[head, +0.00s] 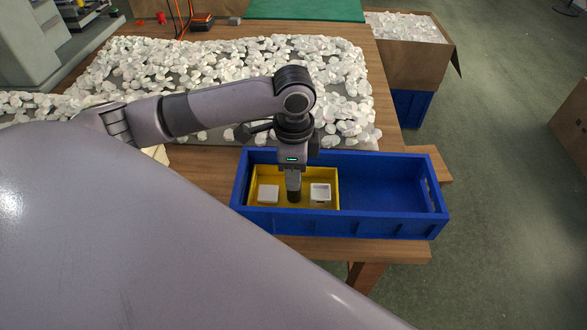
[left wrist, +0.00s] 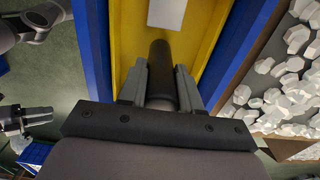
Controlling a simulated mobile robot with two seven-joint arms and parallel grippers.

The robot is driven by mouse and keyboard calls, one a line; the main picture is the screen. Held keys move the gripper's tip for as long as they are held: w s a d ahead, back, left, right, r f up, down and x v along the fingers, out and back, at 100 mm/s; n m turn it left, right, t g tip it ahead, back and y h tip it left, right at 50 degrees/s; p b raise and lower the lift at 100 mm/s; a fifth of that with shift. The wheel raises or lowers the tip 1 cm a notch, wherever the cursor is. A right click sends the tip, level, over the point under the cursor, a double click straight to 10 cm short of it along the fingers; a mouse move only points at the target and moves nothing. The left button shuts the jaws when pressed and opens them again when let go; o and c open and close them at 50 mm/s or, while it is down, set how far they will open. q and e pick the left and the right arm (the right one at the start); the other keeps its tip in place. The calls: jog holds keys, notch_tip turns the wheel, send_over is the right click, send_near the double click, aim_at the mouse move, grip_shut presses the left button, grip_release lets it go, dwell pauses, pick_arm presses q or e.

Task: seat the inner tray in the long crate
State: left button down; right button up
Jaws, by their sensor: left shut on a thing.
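The long blue crate (head: 395,222) lies on the wooden table's front edge. The yellow inner tray (head: 334,177) is inside its left end, within the blue walls. I cannot tell whether the tray's underside rests on the crate floor. The tray holds two white blocks, a left one (head: 268,193) and a right one (head: 320,192). My left gripper (head: 293,187) points down into the tray, shut on a dark upright post (left wrist: 161,70) between the blocks.
The crate's right part is empty. Many white pieces (head: 340,75) cover a grey mat behind the crate. A cardboard box (head: 412,60) of similar pieces stands at the back right, above a blue bin (head: 410,107). Open floor lies to the right.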

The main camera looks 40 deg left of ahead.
pick_arm(q)
jog(key=c, duration=0.7)
grip_release()
notch_tip(320, 180, up, 7)
jog(key=shift+r, duration=0.15)
jog(key=shift+c, duration=0.4)
